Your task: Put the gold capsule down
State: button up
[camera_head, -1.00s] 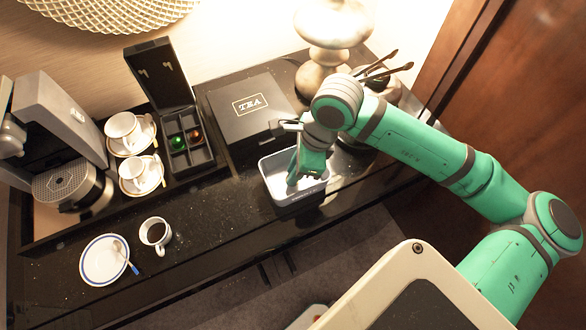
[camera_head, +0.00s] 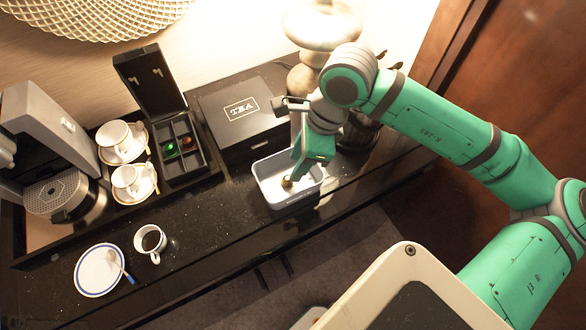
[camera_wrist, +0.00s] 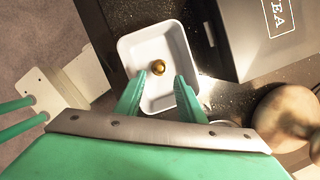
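The gold capsule (camera_head: 287,182) lies inside a small white-lined bin with grey outer walls (camera_head: 290,201) on the black counter. In the wrist view the capsule (camera_wrist: 158,67) rests on the floor of the white bin (camera_wrist: 180,42), and nothing touches it there. My gripper (camera_head: 300,170) points down into the bin, close to the capsule. In the wrist view my gripper's green fingers (camera_wrist: 158,78) are spread wide, with the capsule in line with the gap between them and no finger closed on it.
A black TEA box (camera_head: 243,110) stands behind the bin. An open capsule case (camera_head: 182,150) holds a green and a reddish-brown capsule. Cups on saucers (camera_head: 122,143), a coffee machine (camera_head: 55,190), a filled cup (camera_head: 150,243), a plate (camera_head: 100,270) and a lamp (camera_head: 310,75) stand around.

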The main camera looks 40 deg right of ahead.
jog(key=v, duration=0.5)
jog(key=shift+s+d+r, duration=0.1)
jog(key=shift+d+r, duration=0.05)
jog(key=shift+r, duration=0.2)
dwell(0.3)
